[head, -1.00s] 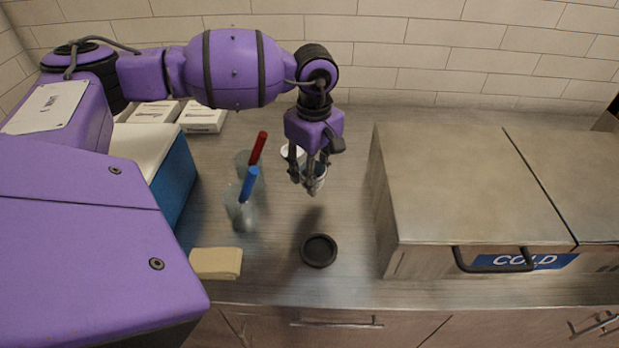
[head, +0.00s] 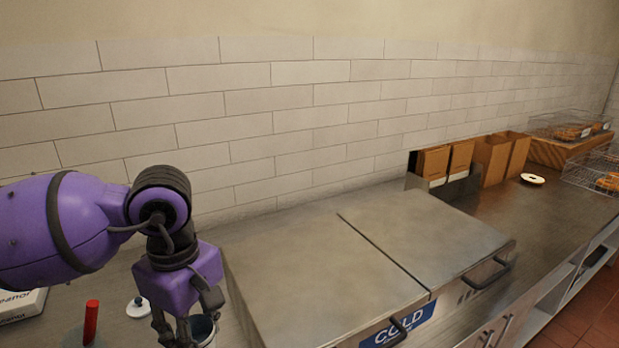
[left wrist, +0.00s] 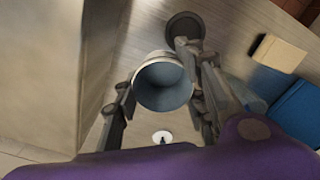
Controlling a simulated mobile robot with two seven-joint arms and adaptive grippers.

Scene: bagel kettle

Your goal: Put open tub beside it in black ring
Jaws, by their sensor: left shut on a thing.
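My left gripper (left wrist: 165,95) is shut on an open tub (left wrist: 164,84), white outside and blue-grey inside, with its open mouth toward the wrist camera. In the head view the tub (head: 203,329) shows at the bottom edge between the fingers of the left gripper (head: 185,335). The black ring (left wrist: 185,27) lies on the counter beyond the tub in the left wrist view, partly hidden by a finger. It is outside the head view. A white lid with a dark knob (head: 138,307) lies on the counter left of the gripper. My right gripper is in neither view.
A steel cold unit (head: 320,270) stands right of the gripper. A red handle (head: 91,322) stands at lower left. A tan block (left wrist: 279,52) and a blue box (left wrist: 299,115) show in the wrist view. Cardboard boxes (head: 492,158) and wire baskets (head: 597,170) are far right.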

